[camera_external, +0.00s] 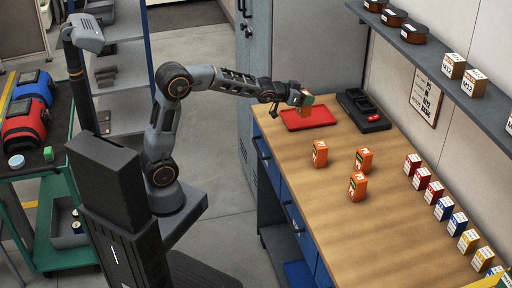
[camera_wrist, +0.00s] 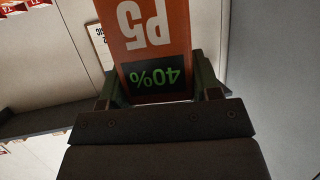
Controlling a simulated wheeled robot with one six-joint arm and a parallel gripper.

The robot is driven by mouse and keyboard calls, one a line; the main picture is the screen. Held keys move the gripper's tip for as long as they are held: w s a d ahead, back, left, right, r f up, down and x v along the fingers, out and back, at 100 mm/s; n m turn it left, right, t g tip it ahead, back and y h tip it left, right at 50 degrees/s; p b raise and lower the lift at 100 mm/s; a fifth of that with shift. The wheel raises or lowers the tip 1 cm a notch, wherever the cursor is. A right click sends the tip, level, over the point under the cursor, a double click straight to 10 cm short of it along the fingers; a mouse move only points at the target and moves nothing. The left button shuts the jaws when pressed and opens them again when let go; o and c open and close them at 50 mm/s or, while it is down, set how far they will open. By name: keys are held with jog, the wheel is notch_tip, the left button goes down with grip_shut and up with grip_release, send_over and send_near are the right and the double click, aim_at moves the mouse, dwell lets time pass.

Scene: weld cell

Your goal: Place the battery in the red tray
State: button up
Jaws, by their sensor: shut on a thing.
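The battery (camera_wrist: 158,35) is an orange block marked "P5" and "40%", its lettering upside down in the wrist view. My gripper (camera_wrist: 157,82) is shut on it, one finger on each side. In the external view the battery (camera_external: 307,100) is held by my gripper (camera_external: 302,98) over the red tray (camera_external: 318,121) near the far end of the wooden bench. The tray is flat, and its visible part looks empty. A gap between battery and tray is too small to judge.
A black holder (camera_external: 376,124) with a red item in it stands just right of the tray. Three orange blocks (camera_external: 320,154) stand nearer on the bench (camera_external: 290,180). Several small coloured boxes (camera_external: 434,192) line the wall side. A shelf (camera_external: 440,60) overhangs the back.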

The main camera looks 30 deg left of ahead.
jog(key=w+a+n+t+y+b, duration=0.1)
jog(key=a+n+y+b, duration=0.1)
jog(key=a, duration=0.9)
jog(key=shift+w+d+f+b, duration=0.15)
jog(key=shift+w+d+f, duration=0.6)
jog(key=shift+w+f, duration=1.35)
jog(key=shift+w+d+f+b, duration=0.1)
jog(key=shift+w+d+f, duration=0.6)
jog(key=shift+w+f, duration=1.4)
jog(key=shift+w+d+f+b, duration=0.15)
jog(key=shift+w+d+f, duration=0.6)
jog(key=shift+w+f, duration=1.35)
jog(key=shift+w+r, duration=0.1)
jog(key=shift+w, duration=0.05)
jog(key=o, duration=1.1)
